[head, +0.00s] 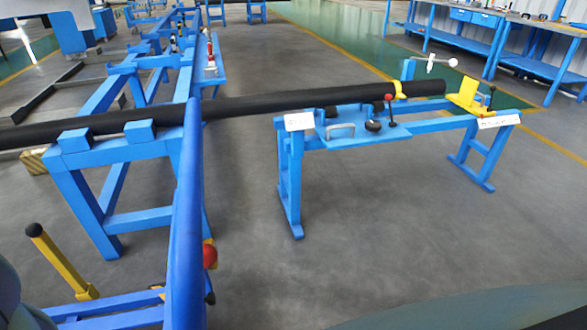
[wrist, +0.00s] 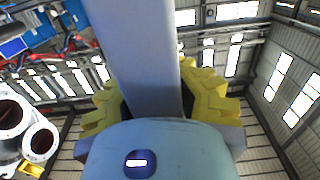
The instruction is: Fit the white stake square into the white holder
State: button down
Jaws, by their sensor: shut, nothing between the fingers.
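I cannot make out a white stake square or a white holder for certain in either view. In the head view, a small white plate (head: 298,121) is on the left end of a blue stand, and another white plate with dark marks (head: 498,121) is at its right end. My gripper (wrist: 155,100) shows in the wrist view as stepped yellow fingers on both sides of a grey-blue bar, which hides the space between them. It is shut and I see nothing held. It does not show in the head view.
A long black pipe (head: 260,104) lies across blue frames and the blue stand (head: 355,127). A blue rail (head: 186,220) rises in the near foreground. A yellow-black lever (head: 62,262) stands at lower left. Grey floor (head: 350,230) is clear. White flanged pipes (wrist: 40,142) show at the wrist view's left.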

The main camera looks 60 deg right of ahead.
jog(key=shift+f+b, duration=2.1)
jog(key=shift+f, duration=0.05)
jog(key=shift+w+f, duration=0.1)
notch_tip(320, 180, down, 6)
jog(key=b, duration=0.6)
jog(key=shift+b, duration=0.55)
dwell(0.5)
